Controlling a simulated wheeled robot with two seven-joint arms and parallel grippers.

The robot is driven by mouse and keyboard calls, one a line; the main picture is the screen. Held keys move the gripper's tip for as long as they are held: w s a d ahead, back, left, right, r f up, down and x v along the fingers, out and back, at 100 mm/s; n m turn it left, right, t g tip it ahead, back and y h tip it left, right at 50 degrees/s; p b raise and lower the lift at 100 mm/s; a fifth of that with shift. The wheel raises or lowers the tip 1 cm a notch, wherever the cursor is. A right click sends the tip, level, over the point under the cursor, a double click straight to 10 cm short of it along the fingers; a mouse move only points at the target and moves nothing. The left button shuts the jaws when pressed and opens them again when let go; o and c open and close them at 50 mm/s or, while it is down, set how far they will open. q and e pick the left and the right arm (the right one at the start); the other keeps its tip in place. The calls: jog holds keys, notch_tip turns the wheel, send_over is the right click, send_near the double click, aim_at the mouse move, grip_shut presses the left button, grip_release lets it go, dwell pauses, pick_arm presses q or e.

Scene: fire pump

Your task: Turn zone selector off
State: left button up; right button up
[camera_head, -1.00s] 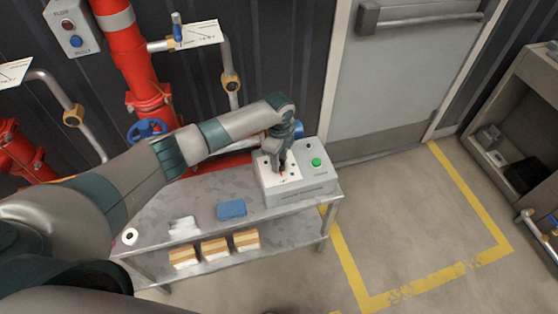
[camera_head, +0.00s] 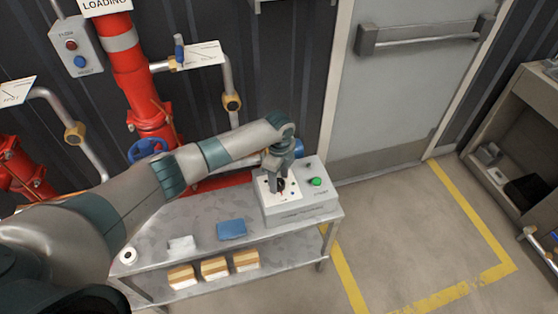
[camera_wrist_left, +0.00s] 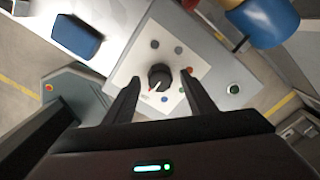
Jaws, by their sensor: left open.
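The zone selector is a round black knob (camera_wrist_left: 160,77) with a light pointer and a red mark, on a white plate ringed by several coloured dots. The plate is on top of a grey control box (camera_head: 301,206) at the right end of the metal table. My left gripper (camera_head: 281,187) is over the plate, pointing down. In the left wrist view the left gripper (camera_wrist_left: 162,92) is open, its fingers on either side of the knob, apart from it. In the head view the gripper mostly hides the knob. My right gripper is not in view.
A green button (camera_head: 316,182) sits on the box's right side. A blue sponge (camera_head: 231,229) and a white cloth (camera_head: 182,244) lie on the metal table (camera_head: 205,212). Red pipes (camera_head: 133,75) with a blue valve wheel (camera_head: 147,149) stand behind. Yellow-marked floor on the right is clear.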

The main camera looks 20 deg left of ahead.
aim_at(279, 181)
pick_arm(q)
notch_tip(279, 181, up, 17)
jog(key=b, duration=0.3)
dwell(0.3)
dwell(0.3)
